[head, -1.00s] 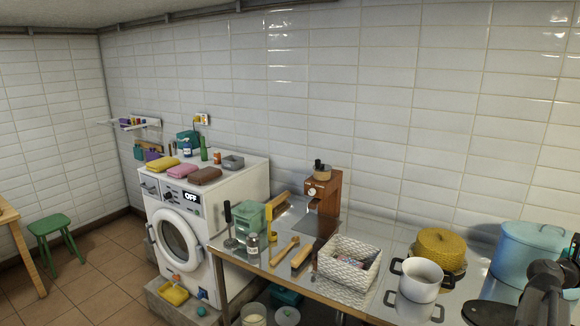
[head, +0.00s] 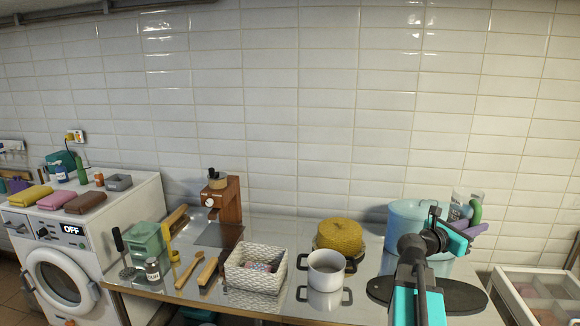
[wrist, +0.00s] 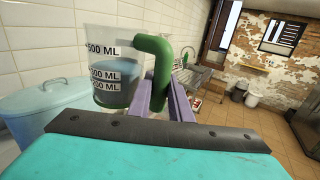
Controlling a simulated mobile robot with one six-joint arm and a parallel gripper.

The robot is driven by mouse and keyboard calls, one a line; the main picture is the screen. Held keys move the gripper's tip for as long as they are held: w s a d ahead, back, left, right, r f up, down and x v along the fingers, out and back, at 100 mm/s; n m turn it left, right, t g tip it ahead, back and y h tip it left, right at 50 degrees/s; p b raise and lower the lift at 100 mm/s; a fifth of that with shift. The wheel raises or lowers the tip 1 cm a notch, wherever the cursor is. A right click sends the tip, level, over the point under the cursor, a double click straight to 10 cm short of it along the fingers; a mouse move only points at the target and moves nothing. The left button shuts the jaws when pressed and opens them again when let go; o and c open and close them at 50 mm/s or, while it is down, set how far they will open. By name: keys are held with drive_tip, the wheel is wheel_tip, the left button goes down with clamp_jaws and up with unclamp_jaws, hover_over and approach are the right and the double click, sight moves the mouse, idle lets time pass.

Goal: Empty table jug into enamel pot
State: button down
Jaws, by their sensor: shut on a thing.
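The table jug (head: 460,203) is a clear measuring jug with a green handle (head: 475,212), at the right of the head view. In the wrist view the jug (wrist: 112,50) looks nearly upright, with black volume marks and bluish liquid in its lower part. My gripper (wrist: 166,100) has purple fingers shut on the green handle; it also shows in the head view (head: 478,229). The enamel pot (head: 326,268) is white with dark handles and stands open on the metal table, left of my arm and the jug. Its inside looks pale and empty.
A light blue lidded container (head: 400,222) stands behind my arm. A drawer unit (head: 535,292) is at far right.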

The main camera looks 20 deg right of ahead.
drive_tip(key=shift+a+r+p, duration=0.15)
drive_tip(key=shift+a, duration=0.35)
drive_tip(key=shift+a+r+p, duration=0.15)
drive_tip(key=shift+a, duration=0.35)
drive_tip(key=shift+w+d+f, duration=0.1)
drive_tip(key=shift+w, duration=0.1)
drive_tip(key=shift+s, duration=0.15)
idle(0.6)
idle(1.4)
